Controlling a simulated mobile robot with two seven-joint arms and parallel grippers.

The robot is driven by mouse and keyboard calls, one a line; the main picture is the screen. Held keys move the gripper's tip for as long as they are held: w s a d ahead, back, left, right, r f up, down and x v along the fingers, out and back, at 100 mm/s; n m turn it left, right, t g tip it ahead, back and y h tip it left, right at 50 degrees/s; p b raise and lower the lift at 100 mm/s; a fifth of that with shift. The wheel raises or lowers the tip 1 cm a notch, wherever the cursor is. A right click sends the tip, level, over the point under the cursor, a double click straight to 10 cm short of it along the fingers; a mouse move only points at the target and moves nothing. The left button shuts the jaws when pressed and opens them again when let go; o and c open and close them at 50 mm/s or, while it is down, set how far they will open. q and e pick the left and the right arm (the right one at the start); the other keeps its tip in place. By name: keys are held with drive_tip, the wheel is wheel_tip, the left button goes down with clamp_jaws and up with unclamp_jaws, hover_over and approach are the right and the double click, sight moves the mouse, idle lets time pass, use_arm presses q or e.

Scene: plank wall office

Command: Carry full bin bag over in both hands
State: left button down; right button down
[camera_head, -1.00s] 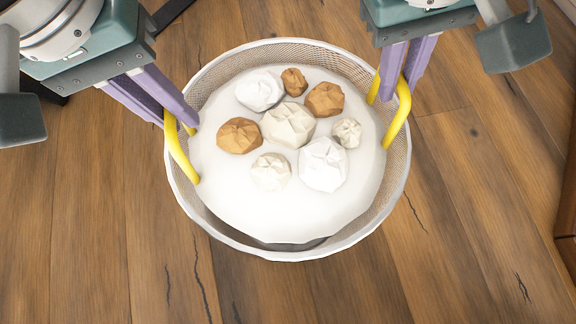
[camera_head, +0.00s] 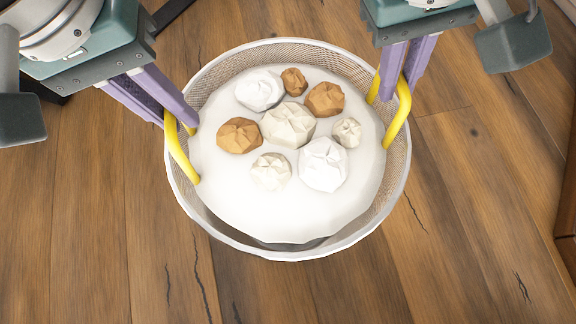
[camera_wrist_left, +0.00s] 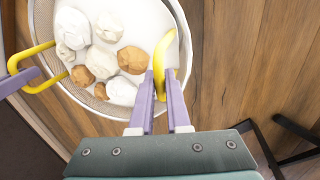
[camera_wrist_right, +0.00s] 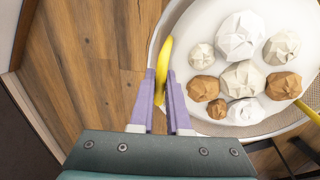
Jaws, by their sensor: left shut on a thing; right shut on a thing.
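The full bin bag (camera_head: 235,205) is white and round, with several crumpled white, cream and brown paper balls on top. It sits inside a round mesh bin with a pale rim (camera_head: 290,254). Two yellow handles stand at its sides. My left gripper (camera_head: 180,125) is shut on the left yellow handle (camera_head: 178,155); this also shows in the left wrist view (camera_wrist_left: 160,75). My right gripper (camera_head: 400,90) is shut on the right yellow handle (camera_head: 398,120); it also shows in the right wrist view (camera_wrist_right: 163,75). The bag's underside is hidden.
The wooden plank floor (camera_head: 480,220) is clear around the bin in front and at both sides. A brown wooden furniture edge (camera_head: 568,205) stands at the far right. Dark legs (camera_wrist_left: 290,140) show at the lower right of the left wrist view.

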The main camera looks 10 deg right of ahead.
use_arm(q)
drive_tip(key=shift+r, duration=0.15)
use_arm(e)
drive_tip(key=shift+r, duration=0.15)
